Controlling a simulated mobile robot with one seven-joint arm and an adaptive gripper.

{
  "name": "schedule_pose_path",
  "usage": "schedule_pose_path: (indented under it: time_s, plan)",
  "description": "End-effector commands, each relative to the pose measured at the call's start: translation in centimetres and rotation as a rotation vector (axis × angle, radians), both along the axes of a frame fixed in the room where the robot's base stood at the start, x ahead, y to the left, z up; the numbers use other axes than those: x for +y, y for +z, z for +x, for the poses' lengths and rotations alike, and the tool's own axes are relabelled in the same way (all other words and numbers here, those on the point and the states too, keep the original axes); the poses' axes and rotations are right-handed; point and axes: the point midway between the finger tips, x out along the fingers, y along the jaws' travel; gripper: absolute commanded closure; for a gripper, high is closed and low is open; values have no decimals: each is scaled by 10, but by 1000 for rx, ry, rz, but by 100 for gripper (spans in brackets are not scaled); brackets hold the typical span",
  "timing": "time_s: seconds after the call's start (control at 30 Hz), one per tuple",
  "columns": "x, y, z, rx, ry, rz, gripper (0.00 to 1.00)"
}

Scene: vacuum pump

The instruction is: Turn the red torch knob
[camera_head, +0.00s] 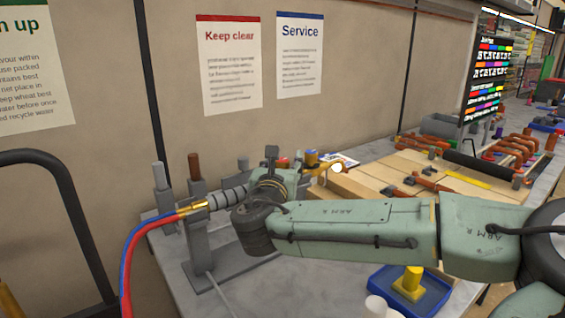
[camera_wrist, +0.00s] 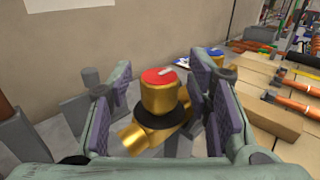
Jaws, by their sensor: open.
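The red torch knob (camera_wrist: 160,76) is a red cap with a pale pointer mark on a brass cylinder, with a dark collar below, seen in the wrist view. The brass torch body (camera_wrist: 150,138) runs beneath it. My gripper (camera_wrist: 162,84) is open, its purple-padded jaws on either side of the knob, with a visible gap on each side. In the head view my gripper (camera_head: 284,160) is beyond my wrist, and a bit of red shows between its fingers. Red and blue hoses (camera_head: 130,255) lead to a brass fitting (camera_head: 194,208); my wrist hides most of the torch.
Grey upright posts (camera_head: 197,235) stand at the left of the bench. A blue tray (camera_head: 443,300) with a yellow block (camera_head: 411,281) lies in front, near white cups (camera_head: 377,306). The wall (camera_head: 240,135) is behind.

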Motion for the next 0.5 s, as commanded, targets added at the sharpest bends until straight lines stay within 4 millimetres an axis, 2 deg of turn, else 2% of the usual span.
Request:
schedule_pose_path:
  time_s: [0.07, 0.5]
  plan:
    - [0, 0, 0, 0, 0, 0, 58]
    - [0, 0, 0, 0, 0, 0, 88]
